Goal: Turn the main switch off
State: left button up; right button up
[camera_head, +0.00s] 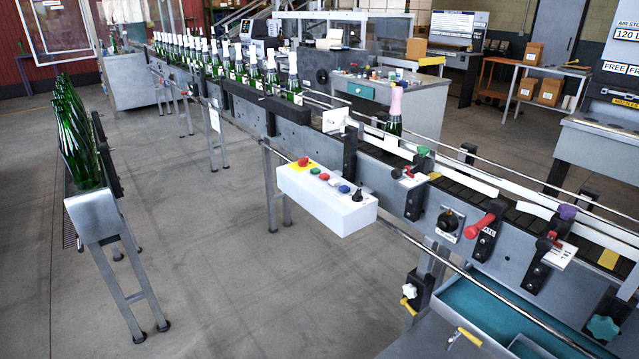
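A black rotary knob (450,222) on a pale plate is mounted on the conveyor's front side, right of centre. A white control box (330,205) hangs on the conveyor's front at the middle. On its top are a red mushroom button (303,161) on a yellow plate, several small coloured buttons and a black selector knob (357,194). I cannot read a label that tells which control is the main switch, nor the knobs' positions. Neither of my grippers is in view.
A red-handled lever (484,220) and a purple-knobbed clamp (567,212) sit along the conveyor (395,170). A pink-capped bottle (394,112) stands on the belt. A rack of green bottles (80,145) stands at left. The floor (240,280) before the control box is clear.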

aim_at(302, 162)
jog(key=i+j+u, duration=0.1)
jog(key=i, duration=0.35)
jog(key=i+j+u, duration=0.1)
jog(key=i+j, duration=0.15)
jog(key=i, duration=0.25)
